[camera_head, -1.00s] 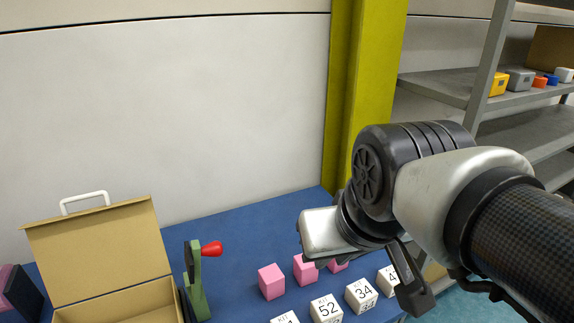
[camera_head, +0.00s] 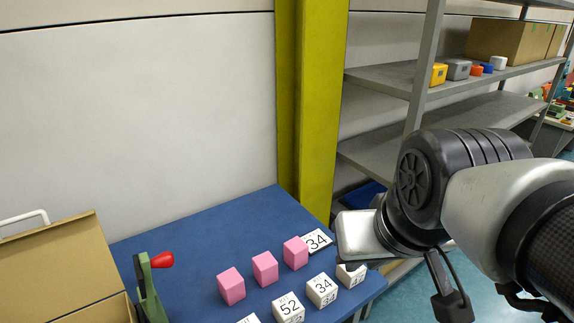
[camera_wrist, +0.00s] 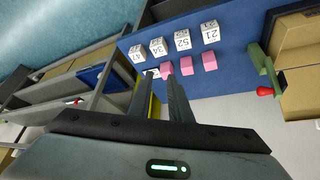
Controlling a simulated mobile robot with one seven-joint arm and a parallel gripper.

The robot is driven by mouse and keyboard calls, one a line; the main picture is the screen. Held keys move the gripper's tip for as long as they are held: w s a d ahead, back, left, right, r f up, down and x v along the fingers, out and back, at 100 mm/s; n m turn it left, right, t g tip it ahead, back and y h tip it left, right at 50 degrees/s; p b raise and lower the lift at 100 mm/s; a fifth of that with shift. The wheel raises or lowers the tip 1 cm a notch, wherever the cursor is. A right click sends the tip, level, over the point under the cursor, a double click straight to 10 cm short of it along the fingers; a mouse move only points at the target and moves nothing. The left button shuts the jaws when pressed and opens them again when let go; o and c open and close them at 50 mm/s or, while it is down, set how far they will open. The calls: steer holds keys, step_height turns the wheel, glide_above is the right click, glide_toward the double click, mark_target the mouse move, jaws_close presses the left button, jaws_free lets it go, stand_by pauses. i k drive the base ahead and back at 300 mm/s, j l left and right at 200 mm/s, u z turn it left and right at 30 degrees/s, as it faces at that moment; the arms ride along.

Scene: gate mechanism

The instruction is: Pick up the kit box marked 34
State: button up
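The white kit box marked 34 (camera_head: 321,290) stands on the blue table, in a row between the box marked 52 (camera_head: 288,308) and a box (camera_head: 350,275) partly hidden by my arm. In the wrist view, box 34 (camera_wrist: 158,47) stands between 47 (camera_wrist: 137,53) and 52 (camera_wrist: 182,39). A flat card marked 34 (camera_head: 317,241) lies behind the row, beside the pink blocks. My gripper (camera_wrist: 161,78) is open and empty, its fingers apart. It is apart from the boxes, which lie beyond its fingertips in the wrist view. The head view hides the fingers.
Three pink blocks (camera_head: 265,268) stand behind the kit boxes. A green lever with a red knob (camera_head: 160,260) and an open cardboard case (camera_head: 60,260) are at the left. A yellow-green post (camera_head: 312,110) and grey shelves (camera_head: 385,80) stand behind the table.

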mark_target(321, 289)
steer(key=i+l+u, duration=0.2)
steer(key=l+u, duration=0.15)
steer(key=i+l+u, duration=0.1)
steer(key=l+u, duration=0.25)
steer(key=l, duration=0.15)
steer(key=l+u, duration=0.35)
steer(key=i+j+z, duration=0.05)
